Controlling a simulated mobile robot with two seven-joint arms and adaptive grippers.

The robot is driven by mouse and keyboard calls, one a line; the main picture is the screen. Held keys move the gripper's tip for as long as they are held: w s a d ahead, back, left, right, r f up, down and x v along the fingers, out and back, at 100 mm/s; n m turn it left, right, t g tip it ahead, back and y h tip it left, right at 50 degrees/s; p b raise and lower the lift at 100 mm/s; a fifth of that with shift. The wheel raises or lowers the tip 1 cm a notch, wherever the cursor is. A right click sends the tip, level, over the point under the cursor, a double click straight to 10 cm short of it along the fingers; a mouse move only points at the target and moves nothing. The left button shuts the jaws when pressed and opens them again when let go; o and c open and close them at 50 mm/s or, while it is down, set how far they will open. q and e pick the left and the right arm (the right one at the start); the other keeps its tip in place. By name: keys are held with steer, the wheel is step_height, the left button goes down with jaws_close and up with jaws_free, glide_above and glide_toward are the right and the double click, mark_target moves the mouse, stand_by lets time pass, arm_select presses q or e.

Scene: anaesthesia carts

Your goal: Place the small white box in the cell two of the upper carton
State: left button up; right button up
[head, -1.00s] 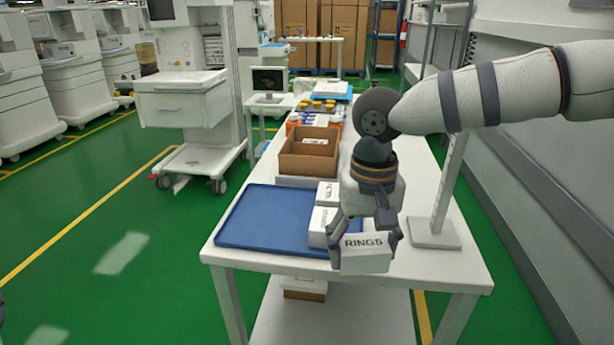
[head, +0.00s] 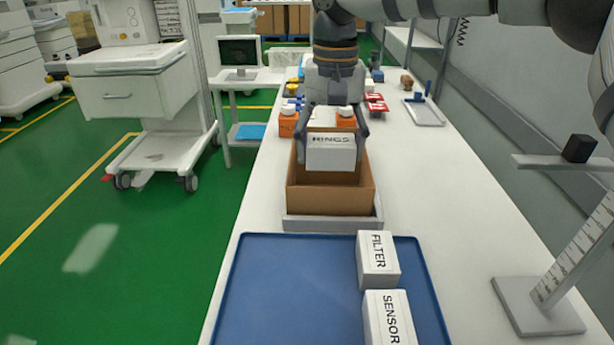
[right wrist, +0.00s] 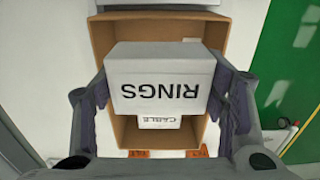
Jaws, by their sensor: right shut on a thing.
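My right gripper (head: 331,150) is shut on a small white box labelled RINGS (head: 331,157). In the head view it holds the box over the open brown carton (head: 330,200). In the right wrist view the RINGS box (right wrist: 160,75) sits between the two fingers (right wrist: 165,95), with the carton (right wrist: 103,48) below and around it. Inside the carton a white box labelled CABLE (right wrist: 160,122) is partly visible. Cell dividers cannot be made out. My left gripper is not in view.
A blue tray (head: 290,290) in front holds white boxes labelled FILTER (head: 378,260) and SENSOR (head: 390,318). Orange bottles (head: 288,122) stand behind the carton. A ruled stand (head: 540,305) is at the right. The table right of the carton is clear.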

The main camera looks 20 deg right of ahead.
steer(key=shift+w+f, duration=0.15)
steer(key=shift+f, duration=0.15)
steer(key=f, duration=0.8)
steer(key=shift+s+f, duration=0.15)
steer(key=shift+s, duration=0.2)
steer(key=shift+f, duration=0.4)
steer(key=shift+f, duration=0.15)
steer(key=o, duration=0.9)
steer(key=shift+w, duration=0.1)
steer(key=shift+o, duration=0.2)
